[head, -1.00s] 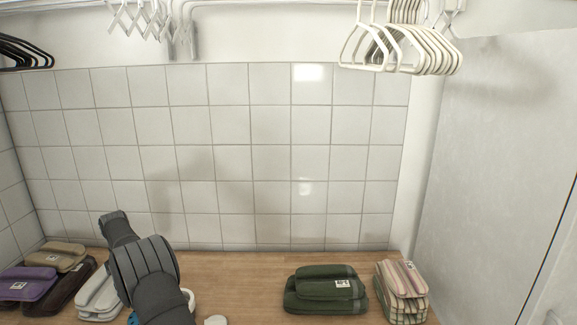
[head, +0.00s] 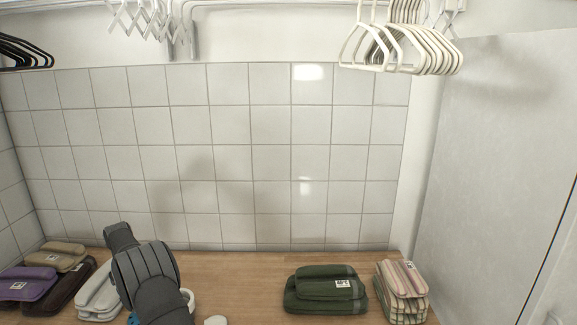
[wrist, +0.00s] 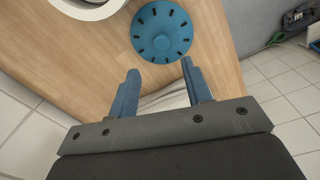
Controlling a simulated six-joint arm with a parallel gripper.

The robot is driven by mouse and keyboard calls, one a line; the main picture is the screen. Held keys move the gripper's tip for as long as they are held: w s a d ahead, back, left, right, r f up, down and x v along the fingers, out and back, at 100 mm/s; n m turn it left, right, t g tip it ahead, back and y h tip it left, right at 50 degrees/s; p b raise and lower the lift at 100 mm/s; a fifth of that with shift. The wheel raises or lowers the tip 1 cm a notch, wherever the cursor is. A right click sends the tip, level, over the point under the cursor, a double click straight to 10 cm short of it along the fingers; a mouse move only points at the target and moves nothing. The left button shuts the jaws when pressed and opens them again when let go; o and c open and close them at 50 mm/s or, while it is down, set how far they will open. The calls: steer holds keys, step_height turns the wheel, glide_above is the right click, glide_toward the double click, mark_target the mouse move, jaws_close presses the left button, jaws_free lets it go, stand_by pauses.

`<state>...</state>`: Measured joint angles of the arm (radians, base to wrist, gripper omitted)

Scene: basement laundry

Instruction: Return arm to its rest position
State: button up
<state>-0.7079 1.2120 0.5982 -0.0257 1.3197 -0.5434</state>
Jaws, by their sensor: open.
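My arm rises from the lower left of the head view, over the wooden counter (head: 240,270). My gripper (wrist: 160,82) shows in the wrist view with its two blue fingers apart and nothing between them. Beyond the fingertips, a round blue thing with dark slots (wrist: 162,32) lies on the counter. Something pale and folded shows low between the fingers, partly hidden by the gripper. In the head view the fingers are hidden.
Folded stacks stand on the counter: green (head: 325,290), striped (head: 401,290), white (head: 98,295), purple (head: 27,285) and tan (head: 58,257). White hangers (head: 400,45) hang upper right, dark hangers (head: 22,52) upper left. A white round rim (wrist: 90,8) is near the blue thing. Counter centre is clear.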

steer(key=w+d+r, duration=0.1)
steer(key=d+r, duration=0.4)
steer(key=d, duration=0.7)
steer(key=d+r, duration=0.4)
steer(key=d, duration=0.8)
steer(key=shift+m, duration=0.4)
steer(key=a+f, duration=0.2)
steer(key=a, duration=0.1)
steer(key=a+f, duration=0.2)
steer(key=a, duration=0.2)
steer(key=a+f, duration=0.3)
steer(key=a, duration=0.1)
steer(key=shift+w, duration=0.1)
steer(key=f, duration=0.3)
steer(key=shift+a, duration=0.25)
steer(key=shift+f, duration=0.4)
